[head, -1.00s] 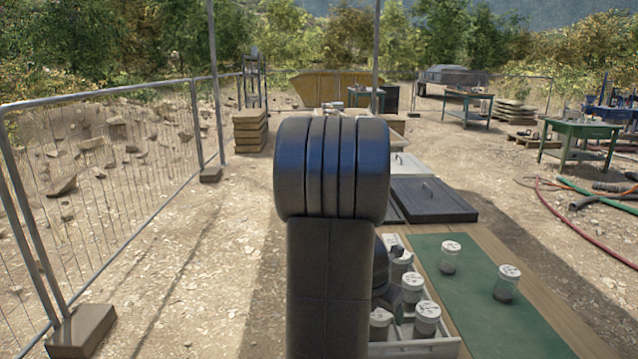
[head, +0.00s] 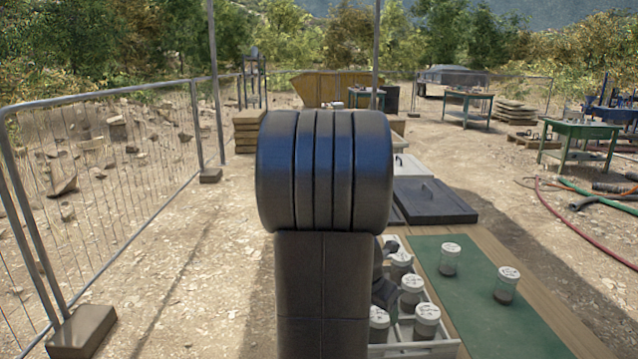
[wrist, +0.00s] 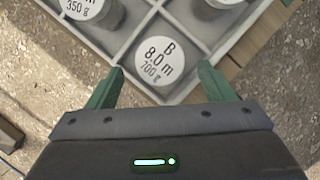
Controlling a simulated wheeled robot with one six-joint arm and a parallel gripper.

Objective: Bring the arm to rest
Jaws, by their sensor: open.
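My arm stands upright in the middle of the head view and hides part of the crate. In the wrist view my gripper (wrist: 160,85) is open, its two green fingers apart on either side of a jar lid marked B, 8.0 m, 700 g (wrist: 160,60). The jar sits in a corner compartment of the divided crate (wrist: 128,55). Nothing shows held between the fingers. How high the fingers are over the jar is hard to tell. In the head view the white crate (head: 415,350) holds several white-lidded jars (head: 412,290).
A green mat (head: 470,290) on the wooden table bears two jars, one at its back left (head: 450,258) and one further right (head: 507,284). A dark lidded box (head: 430,205) lies behind. A mesh fence (head: 110,200) runs along the left, with open gravel between.

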